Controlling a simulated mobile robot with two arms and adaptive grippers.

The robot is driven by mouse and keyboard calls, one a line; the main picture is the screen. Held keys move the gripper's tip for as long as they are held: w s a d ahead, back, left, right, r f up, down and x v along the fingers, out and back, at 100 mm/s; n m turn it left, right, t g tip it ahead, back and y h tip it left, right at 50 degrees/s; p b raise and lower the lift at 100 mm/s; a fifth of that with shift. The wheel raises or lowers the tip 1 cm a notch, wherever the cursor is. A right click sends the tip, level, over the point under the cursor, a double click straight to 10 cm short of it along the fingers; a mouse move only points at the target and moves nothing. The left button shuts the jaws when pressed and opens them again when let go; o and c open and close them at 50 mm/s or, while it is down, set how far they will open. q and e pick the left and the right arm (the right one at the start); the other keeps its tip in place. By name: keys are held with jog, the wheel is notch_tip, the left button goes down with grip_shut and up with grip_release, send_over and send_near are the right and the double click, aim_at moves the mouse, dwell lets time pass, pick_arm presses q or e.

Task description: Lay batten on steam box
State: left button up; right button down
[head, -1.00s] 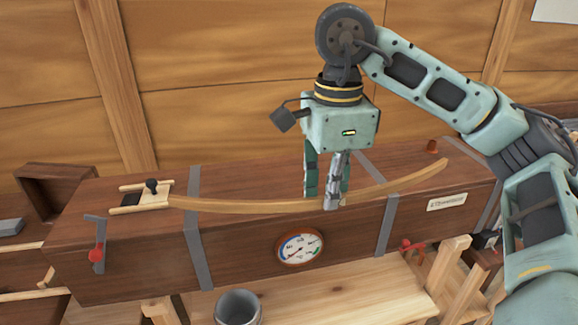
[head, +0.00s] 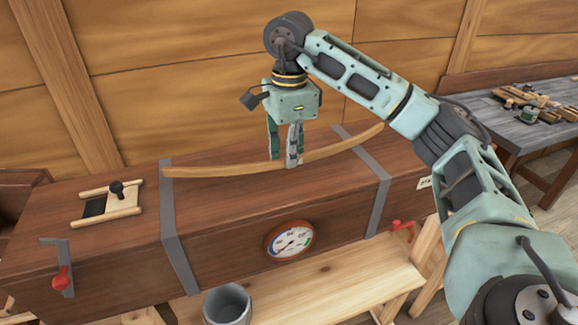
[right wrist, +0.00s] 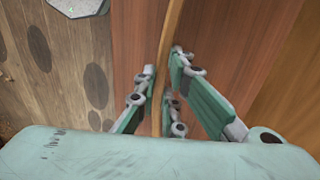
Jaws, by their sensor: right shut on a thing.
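The batten (head: 342,147), a long, thin, slightly bowed wooden strip, lies crosswise in my right gripper (head: 284,160). In the right wrist view the batten (right wrist: 173,30) runs up between the fingers, which are closed on it. The steam box (head: 118,262) is a long dark-brown wooden chest with grey metal straps. The batten is over its lid, toward the back, roughly along its length. Its left end is near the left strap and its right end is higher in the picture. I cannot tell whether it touches the lid. My left gripper is not in view.
A wooden slide with a black knob (head: 117,189) sits on the lid's left. A round gauge (head: 290,241) and red-handled fittings are on the front. A cluttered workbench (head: 520,125) stands at back right.

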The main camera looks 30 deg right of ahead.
aim_at(290, 180)
jog(key=shift+s+d+f+p, duration=0.1)
jog(key=shift+f+p, duration=0.35)
jog(key=shift+f, duration=0.15)
notch_tip(290, 180, down, 3)
jog(key=shift+r+p, duration=0.15)
jog(key=shift+p, duration=0.25)
jog(key=shift+f, duration=0.25)
jog(key=c, duration=2.2)
grip_release()
jog(key=shift+r, duration=0.1)
jog(key=o, duration=0.4)
jog(key=shift+c, duration=0.2)
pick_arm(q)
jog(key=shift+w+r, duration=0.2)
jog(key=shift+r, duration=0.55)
